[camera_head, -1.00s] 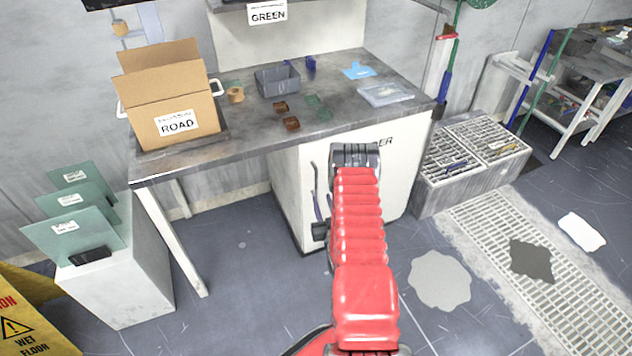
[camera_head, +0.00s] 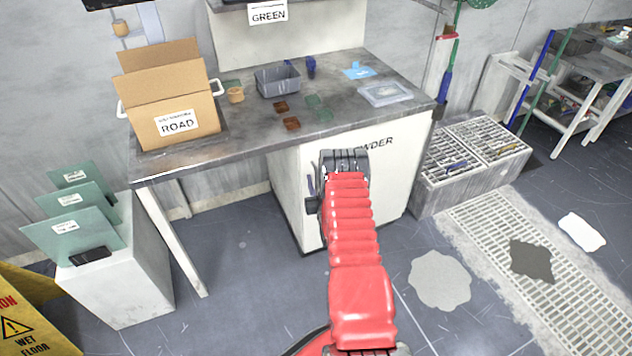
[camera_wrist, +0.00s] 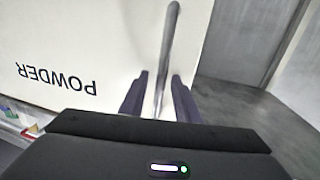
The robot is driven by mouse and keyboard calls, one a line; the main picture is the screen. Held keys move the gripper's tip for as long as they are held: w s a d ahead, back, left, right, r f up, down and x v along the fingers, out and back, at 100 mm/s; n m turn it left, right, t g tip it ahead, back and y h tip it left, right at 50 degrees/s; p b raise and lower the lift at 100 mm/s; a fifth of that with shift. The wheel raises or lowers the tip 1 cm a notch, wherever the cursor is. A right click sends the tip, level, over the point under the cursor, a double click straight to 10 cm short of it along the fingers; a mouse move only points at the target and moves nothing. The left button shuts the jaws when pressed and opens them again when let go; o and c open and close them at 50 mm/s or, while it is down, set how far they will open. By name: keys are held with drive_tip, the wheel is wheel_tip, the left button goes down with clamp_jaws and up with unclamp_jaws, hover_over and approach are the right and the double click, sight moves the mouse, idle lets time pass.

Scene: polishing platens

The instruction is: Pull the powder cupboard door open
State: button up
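The white powder cupboard (camera_head: 385,195) stands under the grey bench, its door looking flush and shut. Part of the word POWDER shows on it in the head view; in the wrist view the door (camera_wrist: 60,45) shows the whole word upside down. The door's grey bar handle (camera_wrist: 170,40) runs upright through the wrist view and down between the two dark fingers of my gripper (camera_wrist: 160,78). The fingers stand apart, one on each side of the bar, with gaps visible. In the head view my red arm and dark wrist hide most of the handle.
The bench (camera_head: 240,135) above holds a cardboard box (camera_head: 195,95), a grey bin (camera_head: 278,80) and small pieces. A white block (camera_head: 125,270) with green panels stands left, grey crates (camera_head: 470,165) right. A yellow wet-floor sign (camera_head: 25,320) is at lower left. Floor left of the cupboard is clear.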

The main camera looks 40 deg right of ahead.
drive_tip(key=shift+c, duration=0.6)
clamp_jaws()
